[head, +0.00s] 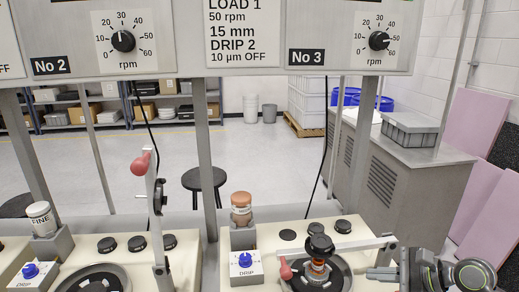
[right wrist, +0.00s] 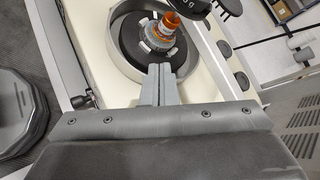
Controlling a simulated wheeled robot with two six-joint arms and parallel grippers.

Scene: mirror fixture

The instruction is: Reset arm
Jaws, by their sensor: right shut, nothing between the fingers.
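On the right machine, a pale arm (head: 358,246) lies lowered across the dark round plate (head: 339,283), with a black knob (head: 320,242) above an orange-and-metal fixture (head: 317,268). A red handle (head: 286,270) shows at its left end. In the right wrist view the fixture (right wrist: 166,31) sits on the plate. On the left machine, another arm (head: 152,200) stands upright with a red knob (head: 140,165). My right gripper (head: 371,273) is shut and empty at the plate's right side; its fingers (right wrist: 158,84) point toward the fixture. My left gripper is not in view.
Posts (head: 205,150) rise to the dial panels (head: 350,40). A grey cabinet (head: 400,170) stands behind at right. A black stool (head: 204,180) is behind.

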